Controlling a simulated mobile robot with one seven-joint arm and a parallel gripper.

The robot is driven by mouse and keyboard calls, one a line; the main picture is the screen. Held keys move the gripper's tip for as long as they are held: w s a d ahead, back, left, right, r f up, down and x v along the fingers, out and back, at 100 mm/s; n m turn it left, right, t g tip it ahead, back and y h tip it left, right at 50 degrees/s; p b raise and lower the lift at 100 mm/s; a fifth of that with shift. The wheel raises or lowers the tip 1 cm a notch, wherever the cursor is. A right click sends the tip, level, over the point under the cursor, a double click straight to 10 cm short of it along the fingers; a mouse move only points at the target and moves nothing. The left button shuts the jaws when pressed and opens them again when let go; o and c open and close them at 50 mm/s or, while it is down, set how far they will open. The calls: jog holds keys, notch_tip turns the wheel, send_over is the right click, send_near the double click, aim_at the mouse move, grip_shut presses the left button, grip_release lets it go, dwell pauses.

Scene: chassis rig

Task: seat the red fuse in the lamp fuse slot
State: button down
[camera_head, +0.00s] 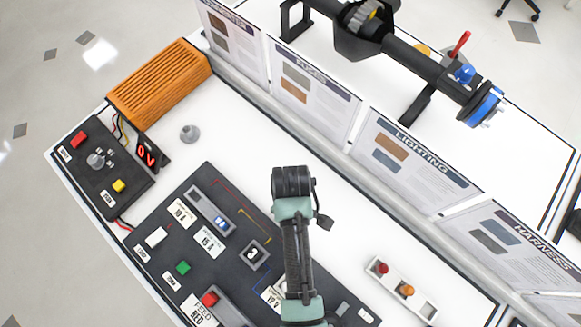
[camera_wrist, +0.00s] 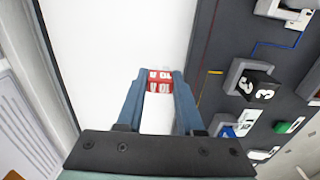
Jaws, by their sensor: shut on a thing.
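In the wrist view my gripper (camera_wrist: 160,88) is shut on the red fuse (camera_wrist: 160,79), which has white digits on its faces. The fuse is held above the bare white bench top, left of the dark panel's edge. In the head view my arm hides the gripper and the fuse. A long grey fuse holder (camera_head: 199,200) on the panel carries labels 10 A and 15 A beside it, and a blue fuse (camera_head: 221,224) sits at its lower end. I cannot read which slot is the lamp's.
The dark panel (camera_head: 165,215) also bears a block marked 3 (camera_head: 253,253), a green button (camera_head: 183,267) and a red piece (camera_head: 209,299). An orange ribbed box (camera_head: 160,82) and a grey knob (camera_head: 189,133) stand behind. A tray (camera_head: 424,309) lies right. Upright cards (camera_head: 310,95) line the back.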

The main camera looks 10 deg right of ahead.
jog(key=shift+f, duration=1.2)
jog(key=shift+f, duration=0.1)
jog(key=c, duration=0.5)
grip_release()
jog(key=shift+c, duration=0.2)
